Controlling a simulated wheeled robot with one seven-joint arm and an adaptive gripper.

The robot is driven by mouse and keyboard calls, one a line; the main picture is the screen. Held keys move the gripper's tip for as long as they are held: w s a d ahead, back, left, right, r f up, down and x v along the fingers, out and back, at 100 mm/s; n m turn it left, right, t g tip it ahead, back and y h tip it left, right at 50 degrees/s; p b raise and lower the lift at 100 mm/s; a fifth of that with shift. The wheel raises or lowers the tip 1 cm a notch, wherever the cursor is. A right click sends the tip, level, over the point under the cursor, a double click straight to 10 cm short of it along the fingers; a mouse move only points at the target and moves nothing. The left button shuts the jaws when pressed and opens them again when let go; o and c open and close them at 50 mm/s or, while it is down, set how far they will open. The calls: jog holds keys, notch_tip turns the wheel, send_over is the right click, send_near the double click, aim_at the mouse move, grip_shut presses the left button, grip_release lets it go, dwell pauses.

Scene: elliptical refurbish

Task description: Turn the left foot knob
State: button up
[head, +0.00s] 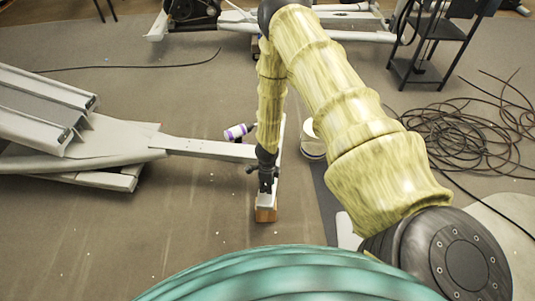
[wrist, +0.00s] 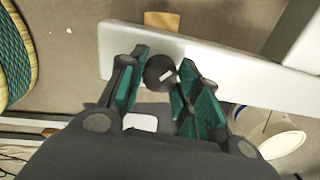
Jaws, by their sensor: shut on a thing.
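The foot knob (wrist: 160,72) is a dark round knob with a small white mark, at the end of a pale grey foot bar (wrist: 225,55) in the wrist view. My gripper (wrist: 163,85) has its green-padded fingers on either side of the knob, shut on it. In the head view my gripper (head: 266,172) points down at the near end of the foot bar (head: 268,201), and hides the knob there. A wooden block (head: 265,215) is at the bar's near end; it also shows in the wrist view (wrist: 161,20).
The elliptical's grey frame (head: 80,150) lies to the left. A purple-and-white bottle (head: 238,131) and a white tub (head: 312,140) stand near the bar. Coiled black cables (head: 470,145) and a black cart (head: 430,50) are on the right. Floor at the front left is clear.

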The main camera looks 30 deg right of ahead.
jog(key=shift+s+d+f, duration=0.1)
jog(key=shift+s+d, duration=0.15)
jog(key=o, duration=1.1)
jog(key=shift+c, duration=0.2)
jog(key=shift+w+a, duration=0.1)
jog(key=shift+a, duration=0.05)
jog(key=shift+w, duration=0.1)
notch_tip(320, 180, up, 12)
